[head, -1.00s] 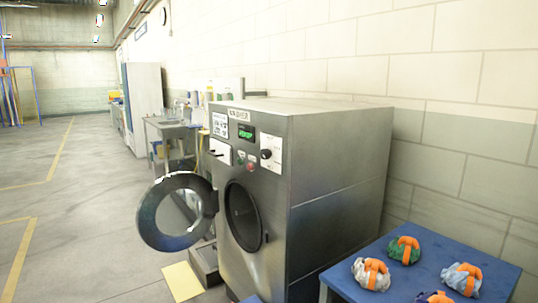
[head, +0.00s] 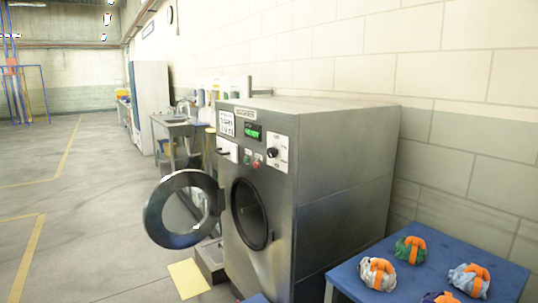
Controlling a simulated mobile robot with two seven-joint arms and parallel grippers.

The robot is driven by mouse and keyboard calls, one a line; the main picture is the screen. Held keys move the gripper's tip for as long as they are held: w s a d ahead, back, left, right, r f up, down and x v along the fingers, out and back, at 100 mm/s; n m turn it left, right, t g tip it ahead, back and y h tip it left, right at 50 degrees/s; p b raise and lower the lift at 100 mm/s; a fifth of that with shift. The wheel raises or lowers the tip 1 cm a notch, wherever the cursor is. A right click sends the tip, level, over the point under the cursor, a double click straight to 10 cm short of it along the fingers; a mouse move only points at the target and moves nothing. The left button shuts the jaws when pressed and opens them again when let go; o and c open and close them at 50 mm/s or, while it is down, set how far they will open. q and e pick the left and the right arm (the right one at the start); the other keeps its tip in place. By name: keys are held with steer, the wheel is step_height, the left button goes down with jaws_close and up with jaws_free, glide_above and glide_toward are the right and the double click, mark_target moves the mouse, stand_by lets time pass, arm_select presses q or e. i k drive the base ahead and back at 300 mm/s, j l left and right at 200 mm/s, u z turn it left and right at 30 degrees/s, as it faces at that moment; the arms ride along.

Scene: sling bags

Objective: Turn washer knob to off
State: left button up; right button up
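The washer (head: 345,190) is a grey metal machine against the wall, with its round door (head: 183,209) swung open to the left. Its black knob (head: 272,153) sits on a white plate at the upper right of the front panel. The knob's pointer is too small to read. A green lit display (head: 254,131) is left of the knob, with small green and red buttons below it. The drum opening (head: 249,214) is dark, and its inside is hidden. Neither of my grippers is in view.
A blue table (head: 345,274) at the lower right holds several cloth bundles with orange bands (head: 411,249). A yellow floor mark (head: 189,279) and a low grey step lie before the washer. A metal side table (head: 176,125) stands behind. The floor at left is clear.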

mark_target(271, 152)
steer(key=i+j+z, duration=0.45)
steer(key=j, duration=0.2)
steer(key=i+j+z, duration=0.1)
steer(key=j+z, duration=0.15)
steer(key=j, duration=0.15)
